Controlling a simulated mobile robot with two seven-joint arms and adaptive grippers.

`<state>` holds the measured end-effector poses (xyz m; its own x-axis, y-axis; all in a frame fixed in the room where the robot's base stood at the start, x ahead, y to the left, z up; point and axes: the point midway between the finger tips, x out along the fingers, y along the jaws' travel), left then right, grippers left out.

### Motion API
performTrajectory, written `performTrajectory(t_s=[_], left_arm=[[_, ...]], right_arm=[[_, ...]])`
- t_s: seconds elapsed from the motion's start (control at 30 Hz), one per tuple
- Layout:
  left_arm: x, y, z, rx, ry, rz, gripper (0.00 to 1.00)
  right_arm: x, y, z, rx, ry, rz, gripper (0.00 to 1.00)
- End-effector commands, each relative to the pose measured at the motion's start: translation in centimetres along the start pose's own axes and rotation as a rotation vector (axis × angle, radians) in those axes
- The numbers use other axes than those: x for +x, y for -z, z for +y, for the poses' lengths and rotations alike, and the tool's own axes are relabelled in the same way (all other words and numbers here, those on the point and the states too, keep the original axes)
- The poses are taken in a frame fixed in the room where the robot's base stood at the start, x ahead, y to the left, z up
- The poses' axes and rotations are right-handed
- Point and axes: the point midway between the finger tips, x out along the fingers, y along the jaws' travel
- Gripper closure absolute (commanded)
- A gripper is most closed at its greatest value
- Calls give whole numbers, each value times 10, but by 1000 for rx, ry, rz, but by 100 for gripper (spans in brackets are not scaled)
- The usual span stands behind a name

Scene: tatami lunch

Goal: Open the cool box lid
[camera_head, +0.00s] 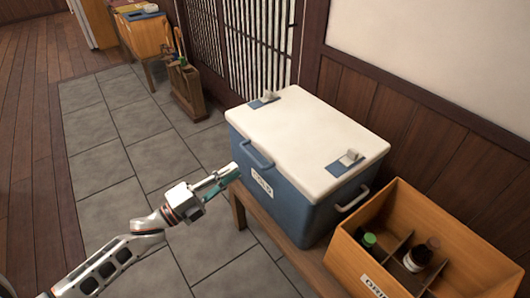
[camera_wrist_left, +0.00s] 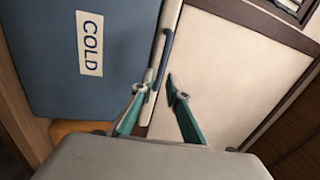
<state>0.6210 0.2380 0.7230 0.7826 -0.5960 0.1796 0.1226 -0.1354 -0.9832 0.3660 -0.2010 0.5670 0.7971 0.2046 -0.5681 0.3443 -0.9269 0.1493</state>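The cool box (camera_head: 295,200) is blue with a white lid (camera_head: 300,135), and the lid is shut. A blue handle (camera_head: 256,156) sits on its front at the lid's edge, above a label; it also shows in the left wrist view (camera_wrist_left: 165,50), beside the COLD label (camera_wrist_left: 90,43). My left gripper (camera_head: 232,172) is in front of the box, just left of the handle. In the left wrist view its two green fingers (camera_wrist_left: 156,85) are apart and empty, with the handle just beyond their tips. I cannot tell whether they touch the box. My right gripper is not in view.
The box stands on a wooden bench (camera_head: 272,231). A wooden crate (camera_head: 455,245) with bottles stands close at its right. The panelled wall (camera_head: 400,115) is behind. Grey tiled floor (camera_head: 120,165) is clear at the left. A small wooden rack (camera_head: 186,92) stands farther back.

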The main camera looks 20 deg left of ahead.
Motion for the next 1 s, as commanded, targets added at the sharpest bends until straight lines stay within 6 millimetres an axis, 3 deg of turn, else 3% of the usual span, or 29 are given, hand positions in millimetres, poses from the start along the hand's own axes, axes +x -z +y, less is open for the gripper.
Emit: performTrajectory(t_s=[0.17,0.6,1.0], left_arm=[[9,-7,-3,40,4,14,85],[70,-6,-3,35,3,12,85],[78,-5,-3,33,3,12,85]], right_arm=[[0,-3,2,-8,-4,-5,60],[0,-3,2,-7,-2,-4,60],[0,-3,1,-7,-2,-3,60]])
